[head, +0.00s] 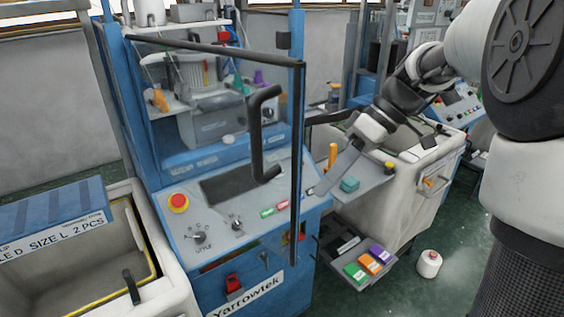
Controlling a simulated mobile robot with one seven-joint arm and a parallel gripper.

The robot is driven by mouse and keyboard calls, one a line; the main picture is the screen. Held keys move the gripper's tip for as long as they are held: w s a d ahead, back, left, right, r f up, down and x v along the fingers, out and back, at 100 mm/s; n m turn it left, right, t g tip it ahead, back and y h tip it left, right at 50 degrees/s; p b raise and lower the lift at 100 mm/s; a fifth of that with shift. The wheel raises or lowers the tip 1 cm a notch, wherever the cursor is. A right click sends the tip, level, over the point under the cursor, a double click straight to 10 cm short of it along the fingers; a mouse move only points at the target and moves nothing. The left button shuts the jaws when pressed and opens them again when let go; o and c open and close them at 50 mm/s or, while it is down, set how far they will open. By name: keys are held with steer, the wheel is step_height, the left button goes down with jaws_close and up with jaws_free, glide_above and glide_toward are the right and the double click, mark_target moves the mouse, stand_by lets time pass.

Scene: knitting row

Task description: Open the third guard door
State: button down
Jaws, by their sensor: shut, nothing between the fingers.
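The guard door (215,50) in front of me is a clear panel in a black frame on a blue Yarrowtek machine (222,265). It appears to be hinged at the left post and stands swung out at an angle, its free right edge in front of the control console. Its black bar handle (257,135) faces me. My gripper (312,192) is shut and empty. In the picture it is just right of the door's free edge, beside the console's right side. It is apart from the handle; I cannot tell whether it touches the frame.
The console carries a red stop button (178,202) and knobs. A white bin (95,285) stands at the left, and a grey-white cabinet (420,190) at the right. A shelf with coloured boxes (370,262) juts out low. A yarn cone (428,263) stands on the green floor.

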steer(key=shift+s+a+f, duration=0.75)
steer(key=shift+a+f, duration=0.55)
steer(key=shift+a, duration=0.15)
steer(key=shift+s+a+f, duration=0.8)
steer(key=shift+a+f, duration=0.5)
steer(key=shift+a, duration=0.2)
steer(key=shift+s+a+f, duration=0.75)
steer(key=shift+a+f, duration=0.55)
steer(key=shift+a, duration=0.15)
